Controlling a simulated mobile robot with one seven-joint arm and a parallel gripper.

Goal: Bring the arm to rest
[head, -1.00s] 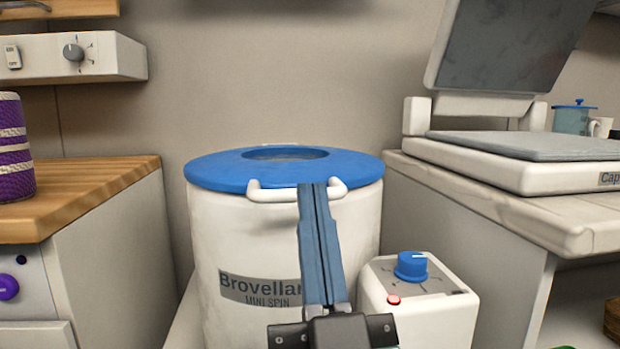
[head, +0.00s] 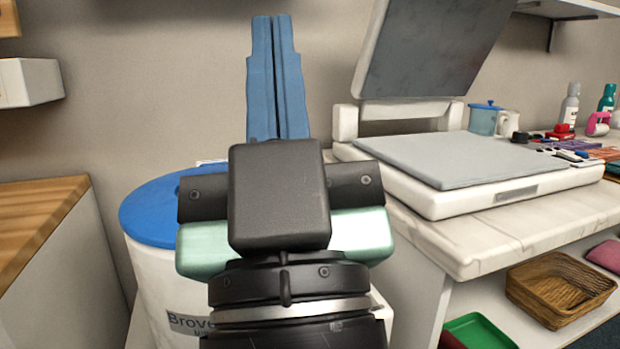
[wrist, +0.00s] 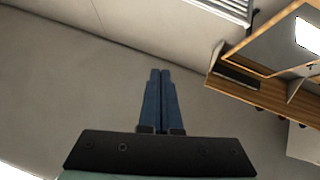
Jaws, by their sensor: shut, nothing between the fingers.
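My gripper (head: 272,24) points upward in the middle of the head view, with its two blue fingers together and nothing between them. Its dark body hides part of the spin dryer behind it. In the wrist view my gripper (wrist: 160,75) is also shut and empty, and it is apart from the wall (wrist: 110,90).
The white spin dryer with a blue lid (head: 150,212) stands at left beside a wooden counter (head: 35,215). At right a press with its lid raised (head: 425,45) sits on a worktop (head: 465,240). A basket (head: 560,288) and a green tray (head: 480,332) are below.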

